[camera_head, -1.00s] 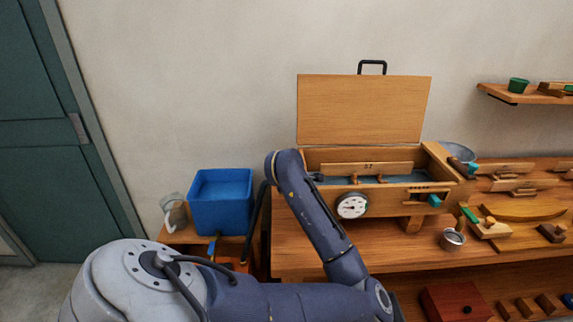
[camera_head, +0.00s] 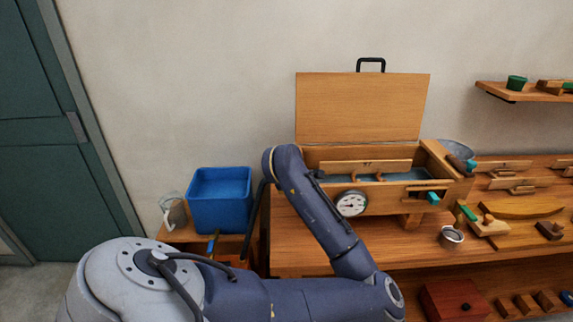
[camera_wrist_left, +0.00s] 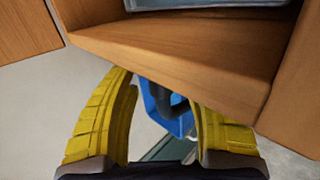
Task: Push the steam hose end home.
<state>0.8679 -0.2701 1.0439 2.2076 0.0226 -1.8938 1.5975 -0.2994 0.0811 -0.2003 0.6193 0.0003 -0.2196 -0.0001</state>
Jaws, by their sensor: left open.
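A wooden steam box (camera_head: 388,206) with a raised lid (camera_head: 360,107) and a round dial gauge (camera_head: 351,203) stands on the bench in the head view. A black hose (camera_head: 253,222) rises between the blue tank (camera_head: 220,202) and the bench towards the box's left end. Its upper end is hidden behind my left arm. In the left wrist view my left gripper (camera_wrist_left: 162,92) has its yellow fingers apart, with a dark curved piece, likely the hose (camera_wrist_left: 180,103), seen between them. I cannot tell whether they touch it. My right gripper is not in view.
A wooden face (camera_wrist_left: 175,55) lies close beyond the fingertips in the left wrist view. A jug (camera_head: 174,212) stands left of the tank. A metal cup (camera_head: 451,237) and wooden tools (camera_head: 490,224) occupy the bench's right side.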

